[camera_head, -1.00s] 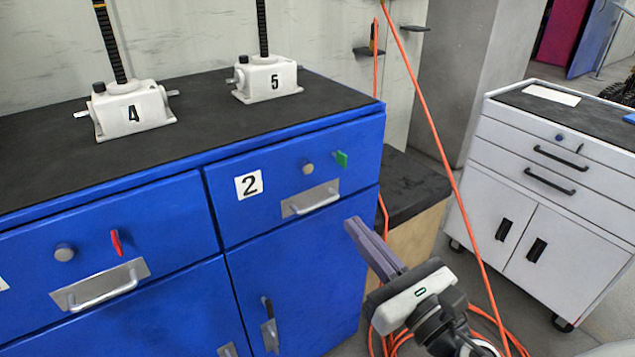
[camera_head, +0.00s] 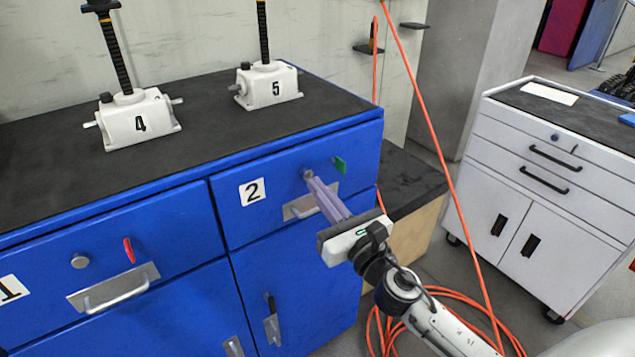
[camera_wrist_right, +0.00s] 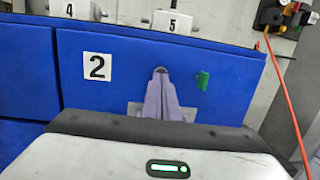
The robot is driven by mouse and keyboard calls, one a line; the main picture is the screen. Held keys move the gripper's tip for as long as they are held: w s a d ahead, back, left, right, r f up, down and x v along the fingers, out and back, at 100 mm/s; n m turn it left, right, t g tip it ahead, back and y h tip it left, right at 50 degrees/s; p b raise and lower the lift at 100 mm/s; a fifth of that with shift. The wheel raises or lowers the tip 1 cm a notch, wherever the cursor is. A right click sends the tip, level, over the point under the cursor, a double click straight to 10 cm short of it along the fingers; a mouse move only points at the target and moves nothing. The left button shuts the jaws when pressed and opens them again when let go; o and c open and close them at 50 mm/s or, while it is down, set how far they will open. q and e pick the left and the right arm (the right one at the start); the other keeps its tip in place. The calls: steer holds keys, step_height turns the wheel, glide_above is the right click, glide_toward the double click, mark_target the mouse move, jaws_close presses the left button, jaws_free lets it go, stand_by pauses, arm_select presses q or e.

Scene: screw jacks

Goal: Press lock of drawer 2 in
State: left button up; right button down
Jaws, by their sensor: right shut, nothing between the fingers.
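Drawer 2 (camera_head: 230,220) is the blue drawer front marked with a "2" label (camera_head: 252,191); it looks closed. Its round grey lock (camera_head: 307,173) sits right of the label, with a green tag (camera_head: 339,165) further right and a metal handle (camera_head: 298,208) below. My right gripper (camera_head: 312,181) is shut and empty, its fingertips at the lock and covering part of it. In the right wrist view the fingertips (camera_wrist_right: 160,74) line up over the lock, which is mostly hidden; I cannot tell whether they touch it. My left gripper is not in view.
Drawer 1 (camera_head: 190,235), with its own lock (camera_head: 80,261) and red tag (camera_head: 129,250), is at the left. Jacks 4 (camera_head: 137,118) and 5 (camera_head: 267,86) stand on the cabinet top. An orange hose (camera_head: 440,150) hangs right of the cabinet, near a white cart (camera_head: 545,200).

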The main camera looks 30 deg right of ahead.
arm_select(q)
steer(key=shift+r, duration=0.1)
arm_select(e)
steer(key=shift+w, duration=0.45)
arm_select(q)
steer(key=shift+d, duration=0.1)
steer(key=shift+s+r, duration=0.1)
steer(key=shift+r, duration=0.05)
arm_select(e)
steer(key=shift+w+r, duration=0.2)
steer(key=shift+w, duration=0.6)
steer(key=shift+s+a, duration=0.1)
